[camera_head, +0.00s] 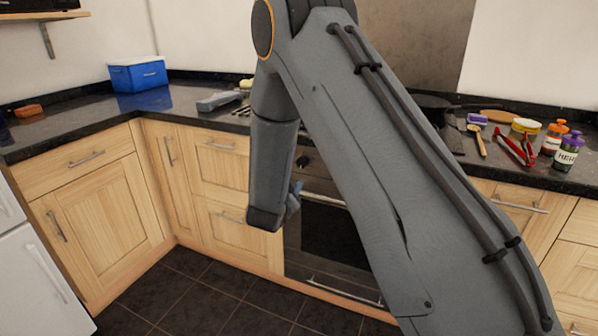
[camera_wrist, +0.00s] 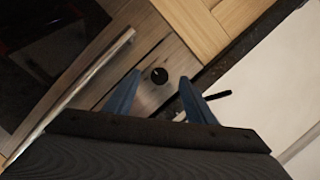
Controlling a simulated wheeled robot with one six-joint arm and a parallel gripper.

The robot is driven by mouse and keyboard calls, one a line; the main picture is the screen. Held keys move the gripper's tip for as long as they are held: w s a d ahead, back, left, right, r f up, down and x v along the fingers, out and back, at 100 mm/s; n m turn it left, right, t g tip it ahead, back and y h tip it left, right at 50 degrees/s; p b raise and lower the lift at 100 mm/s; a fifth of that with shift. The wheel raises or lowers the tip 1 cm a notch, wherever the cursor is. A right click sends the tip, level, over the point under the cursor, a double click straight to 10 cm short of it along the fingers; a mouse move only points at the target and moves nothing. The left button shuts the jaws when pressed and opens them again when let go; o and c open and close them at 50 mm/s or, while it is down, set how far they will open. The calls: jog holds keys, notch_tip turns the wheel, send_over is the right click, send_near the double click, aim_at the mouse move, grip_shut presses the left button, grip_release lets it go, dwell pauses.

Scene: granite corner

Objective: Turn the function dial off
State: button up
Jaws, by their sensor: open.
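A small round black dial (camera_wrist: 159,75) sits on the oven's metal control strip in the wrist view. A dark knob (camera_head: 303,161) shows on the oven front in the head view, beside my arm. My gripper (camera_wrist: 160,79) is open, with its two blue fingers apart on either side of the dial as seen in the wrist view. Nothing is between the fingers except the view of the dial, and I cannot tell the remaining distance. In the head view my gripper (camera_head: 295,196) is partly hidden behind my wrist, in front of the oven. The dial's pointer setting is too small to read.
The oven door (camera_head: 335,237) has a long metal handle (camera_wrist: 75,93). A thin black bar (camera_wrist: 217,96) shows near the right finger. The floor before the oven is clear.

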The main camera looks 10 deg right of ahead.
aim_at(301, 164)
jog(key=w+d, duration=0.1)
jog(key=w, duration=0.1)
jog(key=w+d+m+h, duration=0.1)
jog(key=w+d, duration=0.1)
jog(key=w+d+m+t+h, duration=0.1)
jog(key=w, duration=0.1)
jog(key=shift+w+d+f, duration=0.15)
jog(key=shift+w+d, duration=0.05)
jog(key=shift+w, duration=0.15)
jog(key=c, duration=1)
jog(key=shift+c, duration=0.2)
